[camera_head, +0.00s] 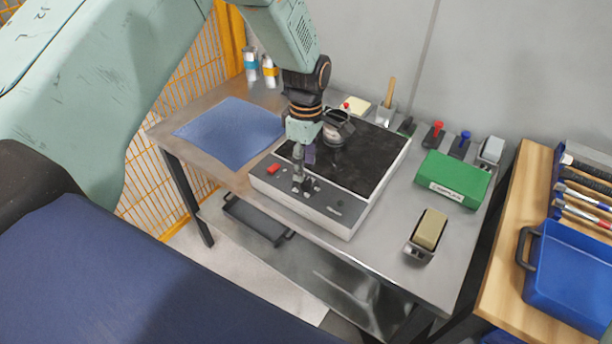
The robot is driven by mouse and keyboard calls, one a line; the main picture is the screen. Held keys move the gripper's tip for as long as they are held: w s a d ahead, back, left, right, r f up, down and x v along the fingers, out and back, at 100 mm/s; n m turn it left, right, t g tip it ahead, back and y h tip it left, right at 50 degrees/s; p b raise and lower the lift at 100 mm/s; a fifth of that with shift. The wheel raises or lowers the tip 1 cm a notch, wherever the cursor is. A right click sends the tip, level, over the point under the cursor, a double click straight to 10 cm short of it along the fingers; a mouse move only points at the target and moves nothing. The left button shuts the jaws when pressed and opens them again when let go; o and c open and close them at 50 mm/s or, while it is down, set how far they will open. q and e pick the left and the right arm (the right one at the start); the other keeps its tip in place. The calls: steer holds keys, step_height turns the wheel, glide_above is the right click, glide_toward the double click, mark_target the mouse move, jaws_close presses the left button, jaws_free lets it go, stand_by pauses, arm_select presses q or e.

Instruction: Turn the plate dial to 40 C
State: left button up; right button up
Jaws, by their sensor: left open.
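The hot plate (359,193) is a grey box with a black top, on the metal table. Its sloped front panel has a red switch (273,169) at the left and small dark markings toward the right. My left gripper (302,187) points down at the middle of this front panel, open, with its fingertips close to the panel. The dial is hidden or too small to make out at the fingertips, so I cannot tell its setting or whether the fingers touch it. A metal pot (337,131) stands on the black top behind the gripper. My right gripper is not in view.
A blue mat (232,132) lies left of the plate. A green box (455,180) and a holder with a tan block (429,230) stand to the right. Red and blue handled items (461,144) line the back. A wooden bench (507,225) with a blue tray (570,275) is far right.

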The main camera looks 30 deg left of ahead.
mark_target(305, 180)
arm_select(q)
steer(key=f, duration=0.3)
steer(key=shift+d+f, duration=0.2)
steer(key=shift+f, duration=0.05)
steer(key=shift+a+f, duration=0.1)
steer(key=shift+f, duration=0.35)
steer(key=shift+s+r, duration=0.1)
steer(key=shift+c, duration=0.9)
jaws_close()
